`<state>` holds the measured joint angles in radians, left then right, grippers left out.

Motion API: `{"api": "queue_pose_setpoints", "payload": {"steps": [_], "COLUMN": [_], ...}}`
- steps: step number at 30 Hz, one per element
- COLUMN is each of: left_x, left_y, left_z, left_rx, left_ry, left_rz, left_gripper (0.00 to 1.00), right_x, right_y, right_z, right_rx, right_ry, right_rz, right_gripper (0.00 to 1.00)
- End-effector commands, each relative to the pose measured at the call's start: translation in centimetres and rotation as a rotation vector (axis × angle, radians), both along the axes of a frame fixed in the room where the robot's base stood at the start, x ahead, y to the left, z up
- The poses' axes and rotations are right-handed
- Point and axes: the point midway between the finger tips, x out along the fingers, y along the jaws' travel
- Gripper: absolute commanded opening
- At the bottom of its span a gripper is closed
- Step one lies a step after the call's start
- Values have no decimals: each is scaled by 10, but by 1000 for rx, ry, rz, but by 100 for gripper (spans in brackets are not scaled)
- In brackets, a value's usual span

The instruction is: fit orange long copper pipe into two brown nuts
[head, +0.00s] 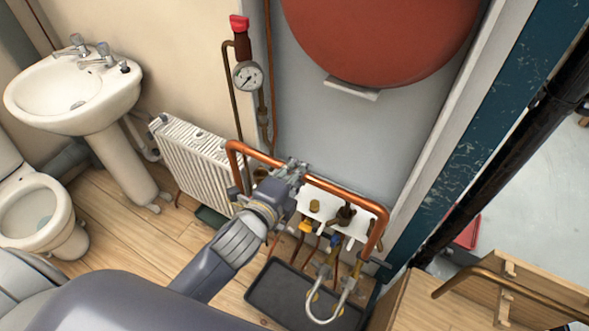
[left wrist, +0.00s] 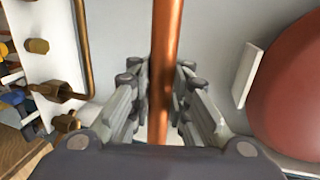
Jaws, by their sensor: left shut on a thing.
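The orange long copper pipe (head: 335,187) is a wide U with both ends bent down, in front of the grey wall panel. My left gripper (head: 292,170) is shut around its long straight part, left of its middle. In the left wrist view the pipe (left wrist: 165,60) runs between the fingers of my left gripper (left wrist: 160,88). Brown brass fittings (head: 346,214) show on the white bracket below the pipe; a brown nut (left wrist: 58,92) also shows in the left wrist view. I cannot tell whether the pipe's ends sit in nuts. My right gripper is out of view.
A white radiator (head: 193,155) stands left of the pipe. A red tank (head: 380,35) hangs above, and a pressure gauge (head: 248,76) is at upper left. A dark tray (head: 275,290) lies below. A wooden box (head: 480,305) stands at lower right.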

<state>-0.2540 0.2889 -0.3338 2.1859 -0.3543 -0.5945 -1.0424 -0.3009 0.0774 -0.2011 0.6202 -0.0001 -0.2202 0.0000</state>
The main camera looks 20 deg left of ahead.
Motion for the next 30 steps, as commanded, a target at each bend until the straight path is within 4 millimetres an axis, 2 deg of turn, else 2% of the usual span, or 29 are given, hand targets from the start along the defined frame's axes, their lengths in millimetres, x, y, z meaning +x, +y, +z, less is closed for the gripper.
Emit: {"api": "queue_pose_setpoints", "payload": {"steps": [5, 14, 30], "left_x": [11, 28, 59], "left_y": [-2, -5, -11], "left_z": [2, 2, 2], "left_rx": [-1, -1, -1], "left_ry": [-8, -7, -8], "left_rz": [1, 1, 1], "left_gripper": [0, 0, 0], "right_x": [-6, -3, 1], "right_y": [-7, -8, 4], "right_z": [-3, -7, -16], "right_rx": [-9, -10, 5], "right_ry": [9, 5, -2], "right_rz": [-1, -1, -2], "right_gripper": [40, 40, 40]}}
